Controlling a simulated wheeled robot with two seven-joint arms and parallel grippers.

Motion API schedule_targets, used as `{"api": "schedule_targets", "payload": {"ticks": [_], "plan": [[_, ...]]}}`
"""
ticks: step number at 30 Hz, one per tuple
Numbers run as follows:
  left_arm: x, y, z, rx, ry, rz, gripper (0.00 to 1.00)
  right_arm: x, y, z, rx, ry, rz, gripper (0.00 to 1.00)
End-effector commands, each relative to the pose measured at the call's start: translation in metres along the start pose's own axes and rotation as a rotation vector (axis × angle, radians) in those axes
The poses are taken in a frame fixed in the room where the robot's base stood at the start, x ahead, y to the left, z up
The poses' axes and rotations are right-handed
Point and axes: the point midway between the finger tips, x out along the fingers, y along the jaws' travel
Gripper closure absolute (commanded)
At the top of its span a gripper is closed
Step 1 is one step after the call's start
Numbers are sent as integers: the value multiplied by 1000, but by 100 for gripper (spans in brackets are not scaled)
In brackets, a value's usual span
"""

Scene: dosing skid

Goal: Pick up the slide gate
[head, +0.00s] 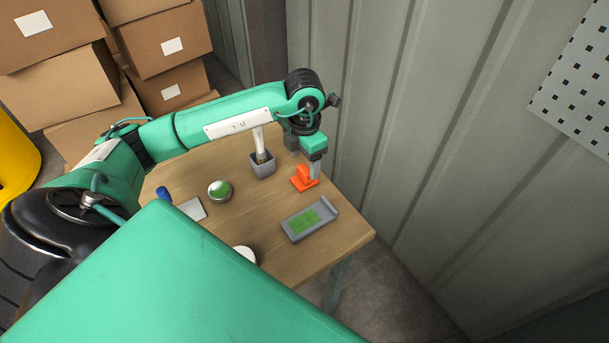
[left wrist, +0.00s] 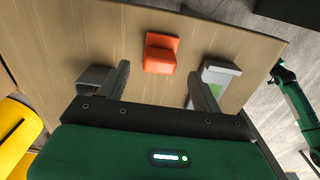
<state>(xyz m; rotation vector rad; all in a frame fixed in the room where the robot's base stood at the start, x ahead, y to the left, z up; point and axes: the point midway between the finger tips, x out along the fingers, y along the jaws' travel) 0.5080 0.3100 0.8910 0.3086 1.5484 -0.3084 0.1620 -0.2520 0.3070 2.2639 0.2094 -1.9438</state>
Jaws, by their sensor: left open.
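The slide gate appears to be the orange-red piece (head: 305,179), which has a flat base and a raised block. It stands on the wooden table near the wall side. My left gripper (head: 304,160) is just above it, pointing down, with its jaws apart and empty. In the left wrist view the orange-red piece (left wrist: 161,53) lies ahead of the gap between the open fingers (left wrist: 158,72), and no contact shows. In the head view a finger hides part of the piece. My right gripper is not in view.
A grey tray with a green pad (head: 308,221) lies near the table's right edge. A grey cup (head: 262,166) holding a white-handled tool stands left of the gripper. A round green-topped dish (head: 219,190) stands farther left. A corrugated wall (head: 400,130) rises behind the table (head: 262,232).

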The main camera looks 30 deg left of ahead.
Motion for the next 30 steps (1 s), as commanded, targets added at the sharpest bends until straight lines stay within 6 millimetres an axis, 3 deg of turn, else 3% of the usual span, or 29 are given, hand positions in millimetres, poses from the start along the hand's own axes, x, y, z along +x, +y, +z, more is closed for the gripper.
{"api": "schedule_targets", "payload": {"ticks": [9,17,25,30], "plan": [[42,0,0,-1,2,-1,34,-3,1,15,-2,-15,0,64],[44,0,0,-1,0,0,34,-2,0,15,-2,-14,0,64],[44,0,0,-1,0,0,84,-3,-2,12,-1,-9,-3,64],[44,0,0,-1,0,0,84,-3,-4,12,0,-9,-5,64]]}}
